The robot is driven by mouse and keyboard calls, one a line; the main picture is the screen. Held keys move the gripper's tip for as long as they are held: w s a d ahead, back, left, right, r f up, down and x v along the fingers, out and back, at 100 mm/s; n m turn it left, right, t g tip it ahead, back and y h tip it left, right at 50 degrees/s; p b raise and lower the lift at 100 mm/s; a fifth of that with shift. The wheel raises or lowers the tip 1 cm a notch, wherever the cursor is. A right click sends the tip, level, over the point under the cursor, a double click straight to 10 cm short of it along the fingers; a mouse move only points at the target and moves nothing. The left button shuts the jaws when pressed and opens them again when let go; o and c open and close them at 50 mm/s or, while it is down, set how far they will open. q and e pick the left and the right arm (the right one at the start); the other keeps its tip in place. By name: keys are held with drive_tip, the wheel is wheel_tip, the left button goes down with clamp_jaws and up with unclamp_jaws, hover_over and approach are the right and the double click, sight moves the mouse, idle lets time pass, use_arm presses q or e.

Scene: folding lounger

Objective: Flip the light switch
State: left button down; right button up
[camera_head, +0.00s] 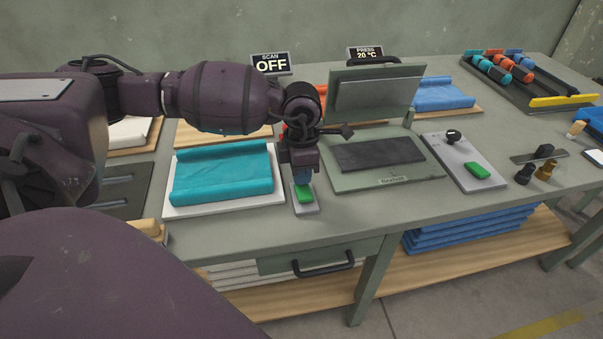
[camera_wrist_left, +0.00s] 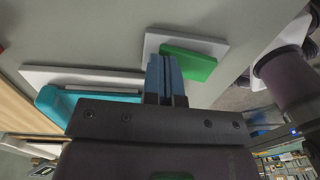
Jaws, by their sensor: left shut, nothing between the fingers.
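No plainly marked light switch shows. A green rocker or button (camera_head: 304,194) sits on a small pale plate (camera_head: 306,208) near the table's front edge, left of the press. My left gripper (camera_head: 301,182) points down just above it, with its blue fingers shut and empty. In the left wrist view the shut fingers (camera_wrist_left: 166,80) overlap the green piece (camera_wrist_left: 190,64) on its pale plate (camera_wrist_left: 160,40); I cannot tell whether they touch. A second green button (camera_head: 478,171) lies on a grey panel (camera_head: 452,158) with a black knob. My right gripper is not in view.
A sign (camera_head: 270,63) reads SCAN OFF; another (camera_head: 366,53) reads PRESS 20 °C. Teal folded cloth (camera_head: 222,172) lies left of my gripper. The open press (camera_head: 382,180) stands close on its right, its lid raised. A drawer handle (camera_head: 323,265) is below.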

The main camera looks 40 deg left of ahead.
use_arm(q)
drive_tip(key=shift+r+p, duration=0.3)
drive_tip(key=shift+r, duration=0.4)
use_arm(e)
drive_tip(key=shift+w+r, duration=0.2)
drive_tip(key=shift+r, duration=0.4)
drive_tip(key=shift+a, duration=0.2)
use_arm(q)
drive_tip(key=shift+a+r, duration=0.1)
drive_tip(key=shift+r, duration=0.2)
drive_tip(key=r, duration=0.1)
drive_tip(key=r+p, duration=0.1)
drive_tip(key=r, duration=0.1)
drive_tip(key=shift+w+a+r+p, duration=0.2)
drive_tip(key=shift+w+a+p, duration=0.1)
drive_tip(key=shift+w, duration=0.05)
wheel_tip(320, 180, up, 10)
drive_tip(key=w+a, duration=0.1)
drive_tip(key=shift+a+f, duration=0.15)
drive_tip(key=shift+a, duration=0.1)
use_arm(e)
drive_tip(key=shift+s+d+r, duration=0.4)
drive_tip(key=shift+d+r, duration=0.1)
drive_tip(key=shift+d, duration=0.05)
use_arm(q)
drive_tip(key=shift+w, duration=0.1)
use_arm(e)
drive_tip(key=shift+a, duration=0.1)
